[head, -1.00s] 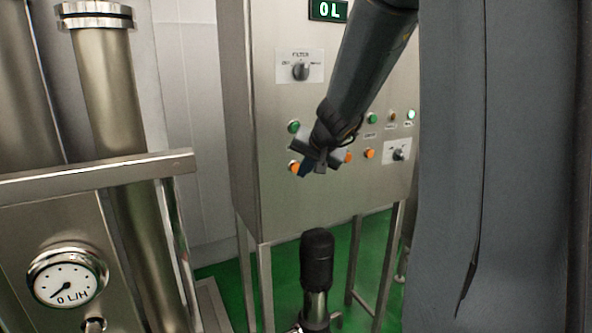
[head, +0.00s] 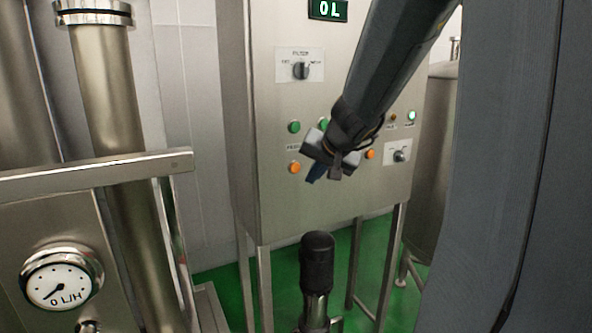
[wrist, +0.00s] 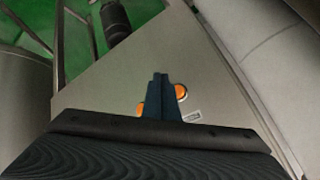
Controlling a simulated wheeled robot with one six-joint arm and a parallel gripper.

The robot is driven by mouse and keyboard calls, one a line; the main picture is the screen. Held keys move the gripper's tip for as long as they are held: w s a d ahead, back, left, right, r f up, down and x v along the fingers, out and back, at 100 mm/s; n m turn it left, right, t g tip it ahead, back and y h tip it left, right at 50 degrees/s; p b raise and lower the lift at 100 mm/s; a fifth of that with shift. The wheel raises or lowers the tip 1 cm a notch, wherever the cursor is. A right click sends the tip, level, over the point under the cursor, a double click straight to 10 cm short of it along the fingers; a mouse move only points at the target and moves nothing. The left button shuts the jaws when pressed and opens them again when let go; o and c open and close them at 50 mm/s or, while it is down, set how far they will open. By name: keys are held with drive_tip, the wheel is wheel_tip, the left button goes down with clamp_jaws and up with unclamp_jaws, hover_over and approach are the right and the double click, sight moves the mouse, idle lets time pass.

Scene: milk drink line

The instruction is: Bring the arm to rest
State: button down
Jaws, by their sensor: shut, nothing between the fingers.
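My gripper (head: 312,177) is shut and empty in front of the steel control cabinet (head: 268,215) in the head view. Its dark fingers point down and to the left, below and right of the left orange button (head: 294,167). In the wrist view the closed fingers (wrist: 160,78) show against the cabinet face, with an orange button (wrist: 181,92) just right of them and another partly hidden at their left. My arm hides some of the cabinet's buttons in the head view. I cannot tell how far the fingertips are from the panel.
The cabinet has a filter knob (head: 301,71), a lower right knob (head: 399,156) and a display (head: 328,10) reading 0 L. A black-topped post (head: 317,262) stands below. A gauge (head: 61,278), pipes and a rail (head: 90,176) fill the left. A tank (head: 437,150) stands behind right.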

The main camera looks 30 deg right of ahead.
idle(0.3)
drive_tip(key=s+a+f+n+g+y, duration=0.2)
drive_tip(key=s+a+f+n+g, duration=0.15)
drive_tip(key=s+a+f, duration=0.55)
drive_tip(key=s+a+f+n+g+h, duration=0.1)
drive_tip(key=s+a+f+n+g, duration=0.3)
drive_tip(key=s+a+f, duration=0.4)
drive_tip(key=s+f, duration=0.1)
drive_tip(key=s, duration=0.2)
drive_tip(key=shift+s+a+f+n, duration=0.15)
drive_tip(key=shift+s+n, duration=0.2)
